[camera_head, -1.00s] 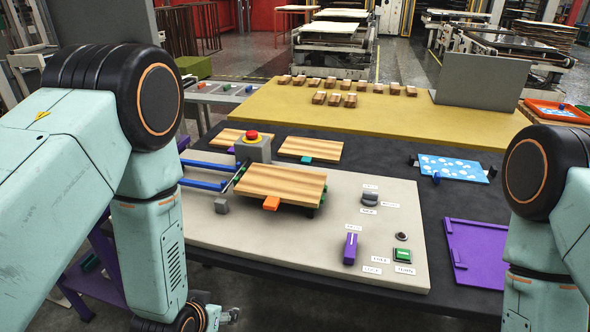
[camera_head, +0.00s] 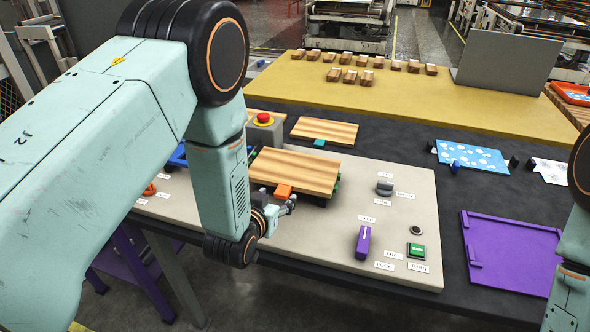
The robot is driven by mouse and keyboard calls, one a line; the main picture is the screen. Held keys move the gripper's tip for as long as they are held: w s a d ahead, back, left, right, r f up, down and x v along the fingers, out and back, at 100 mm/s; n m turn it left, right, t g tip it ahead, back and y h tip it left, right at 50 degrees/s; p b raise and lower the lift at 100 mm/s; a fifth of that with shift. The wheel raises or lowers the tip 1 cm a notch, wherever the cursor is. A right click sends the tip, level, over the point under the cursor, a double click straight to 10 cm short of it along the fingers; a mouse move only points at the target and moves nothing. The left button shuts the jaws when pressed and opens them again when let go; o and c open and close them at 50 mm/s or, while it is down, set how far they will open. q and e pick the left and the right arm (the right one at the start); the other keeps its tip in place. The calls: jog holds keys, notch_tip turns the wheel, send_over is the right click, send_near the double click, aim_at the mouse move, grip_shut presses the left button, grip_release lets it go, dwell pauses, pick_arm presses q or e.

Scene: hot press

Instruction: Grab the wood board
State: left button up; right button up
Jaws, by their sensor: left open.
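A wood board (camera_head: 296,168) with striped grain lies on the press on the grey panel, with an orange tab (camera_head: 283,190) at its front edge. Another wood board (camera_head: 325,131) with a teal tab lies on the dark table behind it. Part of a third board (camera_head: 252,115) shows behind the red button. My left gripper (camera_head: 288,207) is open and small in view, just in front of the orange tab; I cannot tell if it touches. My left arm hides the press's left side. My right arm is at the right edge; its gripper is out of view.
A purple tray (camera_head: 510,250) lies at right. Small wooden blocks stand on the yellow table (camera_head: 400,95).

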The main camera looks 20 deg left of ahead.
aim_at(283, 188)
pick_arm(q)
jog(key=x, duration=0.3)
jog(key=shift+w+a+f, duration=0.15)
jog(key=shift+w+a, duration=0.1)
jog(key=shift+w, duration=0.05)
jog(key=shift+w+d+f, duration=0.15)
jog(key=shift+w, duration=0.45)
grip_shut()
jog(key=shift+w, duration=0.1)
